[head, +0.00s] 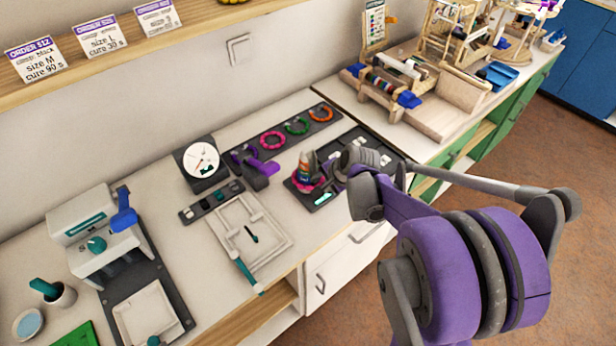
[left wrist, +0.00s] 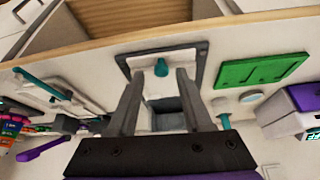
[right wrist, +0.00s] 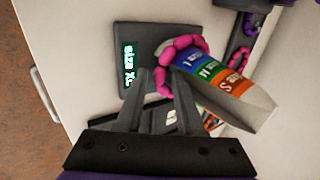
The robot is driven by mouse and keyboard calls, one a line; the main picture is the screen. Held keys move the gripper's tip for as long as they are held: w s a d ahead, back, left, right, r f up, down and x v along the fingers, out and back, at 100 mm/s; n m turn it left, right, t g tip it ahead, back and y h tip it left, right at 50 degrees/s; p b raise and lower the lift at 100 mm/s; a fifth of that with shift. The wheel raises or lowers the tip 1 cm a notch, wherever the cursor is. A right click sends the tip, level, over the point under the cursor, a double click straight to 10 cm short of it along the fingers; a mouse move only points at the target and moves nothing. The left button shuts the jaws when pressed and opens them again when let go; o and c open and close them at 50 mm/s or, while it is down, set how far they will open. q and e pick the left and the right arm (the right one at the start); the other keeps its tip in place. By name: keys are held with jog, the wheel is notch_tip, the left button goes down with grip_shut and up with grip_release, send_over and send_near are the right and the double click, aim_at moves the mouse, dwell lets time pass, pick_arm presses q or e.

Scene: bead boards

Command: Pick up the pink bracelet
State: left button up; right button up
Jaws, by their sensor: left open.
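A pink bracelet (right wrist: 168,58) sits at the wide end of a tilted, size-marked cone (right wrist: 225,85) in the right wrist view, above a dark stand with a screen reading "size XL" (right wrist: 128,62). In the head view, this bracelet (head: 303,184) is partly hidden by my right gripper (head: 335,172). My right gripper is shut on its near edge, with beads between the fingertips. Another pink ring (head: 272,140) lies in the dark bracelet tray. My left gripper (left wrist: 160,72) is open and empty; it shows only in the left wrist view, over the counter.
The dark tray (head: 287,134) also holds purple, green and orange rings. A dial gauge (head: 201,158), a white framed board (head: 248,232) and a white press (head: 95,235) stand to the left. A wooden bead loom (head: 400,85) stands at the back right.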

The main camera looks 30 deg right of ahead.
grip_shut()
jog(key=shift+r, duration=0.1)
notch_tip(320, 180, up, 18)
jog(key=p, duration=0.2)
dwell(0.5)
